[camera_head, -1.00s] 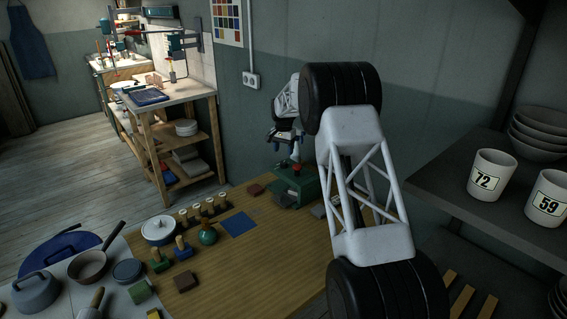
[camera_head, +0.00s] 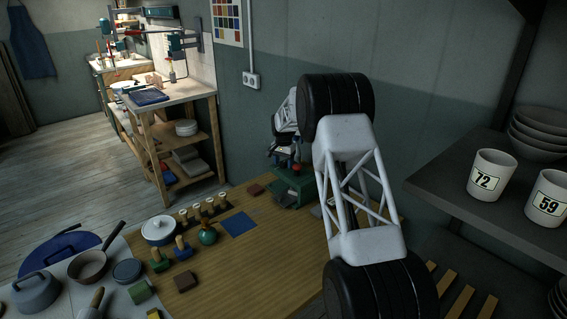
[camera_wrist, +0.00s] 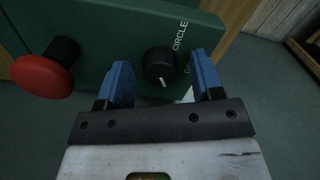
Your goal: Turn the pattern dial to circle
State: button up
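The green machine box (camera_head: 292,186) stands at the back of the wooden table, under my gripper (camera_head: 283,154). In the wrist view, the box face (camera_wrist: 112,28) carries a black round dial (camera_wrist: 159,64) with a white pointer mark at its lower edge. The word CIRCLE is printed right of the dial; a second label starting with C is partly hidden by my right finger. My gripper (camera_wrist: 161,76) is open, its two blue fingers on either side of the dial with gaps showing. I cannot tell how far the fingertips are from the face.
A large red button (camera_wrist: 42,76) sticks out of the box left of my left finger. A shelf (camera_head: 452,186) with numbered cups is at the right.

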jog(key=c, duration=0.9)
